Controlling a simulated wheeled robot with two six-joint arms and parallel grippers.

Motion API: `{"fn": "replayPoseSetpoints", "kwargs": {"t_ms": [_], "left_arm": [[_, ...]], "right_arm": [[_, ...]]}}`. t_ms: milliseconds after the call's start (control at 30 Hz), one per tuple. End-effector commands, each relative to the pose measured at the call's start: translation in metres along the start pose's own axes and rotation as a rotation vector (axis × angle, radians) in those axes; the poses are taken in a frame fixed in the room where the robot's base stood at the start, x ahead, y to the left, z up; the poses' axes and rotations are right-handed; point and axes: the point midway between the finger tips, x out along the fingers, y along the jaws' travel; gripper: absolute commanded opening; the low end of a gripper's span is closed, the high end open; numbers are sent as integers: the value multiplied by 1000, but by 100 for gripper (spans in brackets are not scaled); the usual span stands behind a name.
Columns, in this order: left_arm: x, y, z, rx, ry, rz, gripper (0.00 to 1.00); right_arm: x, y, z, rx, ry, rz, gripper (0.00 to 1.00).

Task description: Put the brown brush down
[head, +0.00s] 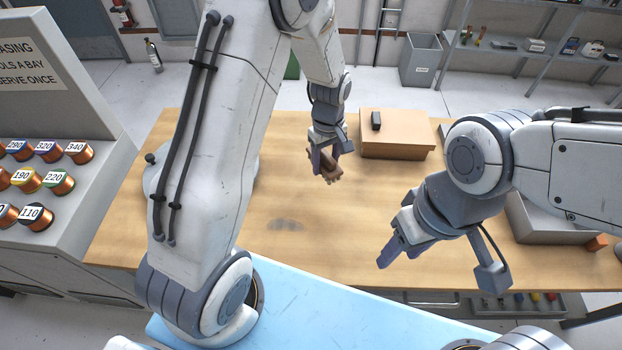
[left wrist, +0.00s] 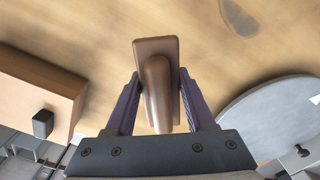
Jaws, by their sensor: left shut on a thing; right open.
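The brown brush (head: 328,167) is held in my left gripper (head: 326,160), over the wooden table. In the left wrist view the brown brush (left wrist: 157,85) sits between the two purple fingers of my left gripper (left wrist: 160,105), which are shut on it. I cannot tell its exact height above the table. My right gripper (head: 397,250) is open and empty over the front right part of the table.
The wooden table (head: 330,235) is mostly bare in the middle, with a dark smudge (head: 287,225). A tan box (head: 395,140) with a small black block (head: 376,120) on it stands behind. A grey tray (head: 540,228) is at right. Numbered coils (head: 58,182) stand at left.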

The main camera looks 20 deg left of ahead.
Motion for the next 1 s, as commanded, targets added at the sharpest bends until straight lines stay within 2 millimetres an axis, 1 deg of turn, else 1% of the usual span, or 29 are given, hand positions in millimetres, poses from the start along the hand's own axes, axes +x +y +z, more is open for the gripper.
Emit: {"fn": "replayPoseSetpoints", "kwargs": {"t_ms": [33,200,300,400,533,667,767,1000], "left_arm": [[5,12,0,-108,3,6,0],[-3,43,6,-497,1,4,0],[-9,56,9,-688,0,4,0],[-15,66,13,-835,0,3,0],[-20,72,16,-948,-1,0,0],[-17,68,10,-991,-1,-3,0],[-7,55,-3,-998,-1,-6,0],[26,18,-44,-996,-2,-6,0]], "right_arm": [[14,1,1,0,0,0,50],[36,3,2,0,0,0,50],[45,3,2,0,0,0,50],[51,4,3,0,0,0,50],[55,4,3,0,0,0,50],[53,4,3,0,0,0,50],[50,4,3,0,0,0,50],[42,3,2,0,0,0,50]]}}
